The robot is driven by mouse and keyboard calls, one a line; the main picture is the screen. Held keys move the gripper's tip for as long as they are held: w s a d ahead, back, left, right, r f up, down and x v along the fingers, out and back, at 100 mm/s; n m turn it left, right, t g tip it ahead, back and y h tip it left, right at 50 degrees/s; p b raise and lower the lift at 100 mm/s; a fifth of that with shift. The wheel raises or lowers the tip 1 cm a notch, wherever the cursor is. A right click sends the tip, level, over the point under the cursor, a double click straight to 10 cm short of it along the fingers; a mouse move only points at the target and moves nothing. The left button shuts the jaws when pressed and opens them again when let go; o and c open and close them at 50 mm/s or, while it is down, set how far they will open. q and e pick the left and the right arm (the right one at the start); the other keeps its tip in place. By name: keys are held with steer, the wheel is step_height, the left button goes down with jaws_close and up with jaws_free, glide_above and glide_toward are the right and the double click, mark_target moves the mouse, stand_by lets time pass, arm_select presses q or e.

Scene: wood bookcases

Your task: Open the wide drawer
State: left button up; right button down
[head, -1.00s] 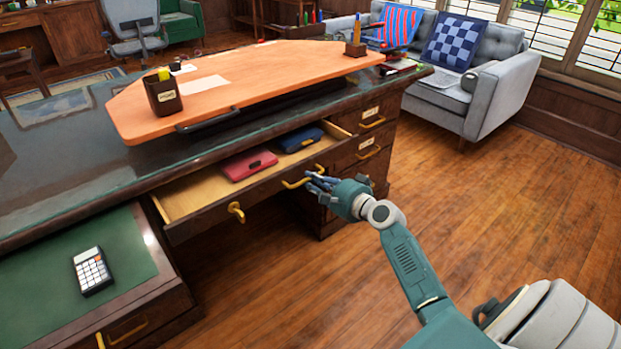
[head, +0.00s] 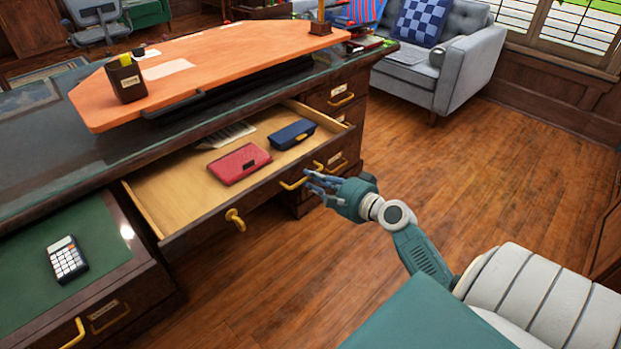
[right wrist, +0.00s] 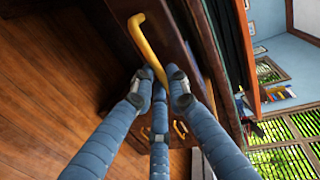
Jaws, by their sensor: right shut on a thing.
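The wide drawer (head: 185,200) of the desk is pulled well out in the head view. Inside it lie a red case (head: 239,163), a blue case (head: 292,134) and a partly hidden pale item (head: 226,135) further back. Its front has two yellow handles, a left one (head: 235,219) and a right one (head: 295,183). My right gripper (head: 314,184) is shut on the right handle, near its right end. In the right wrist view the fingers (right wrist: 160,85) close around one end of the yellow handle (right wrist: 146,45). My left gripper is not in view.
A green pull-out board (head: 65,230) with a calculator (head: 67,259) juts out at the left. Side drawers (head: 338,95) stand right of the wide drawer. An orange raised board (head: 210,65) sits on the desk. The wood floor (head: 480,170) at right is clear up to the grey sofa (head: 445,75).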

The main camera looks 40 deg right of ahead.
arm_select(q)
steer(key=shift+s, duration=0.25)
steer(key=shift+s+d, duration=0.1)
arm_select(e)
steer(key=c, duration=1.7)
jaws_free()
steer(key=v, duration=1.2)
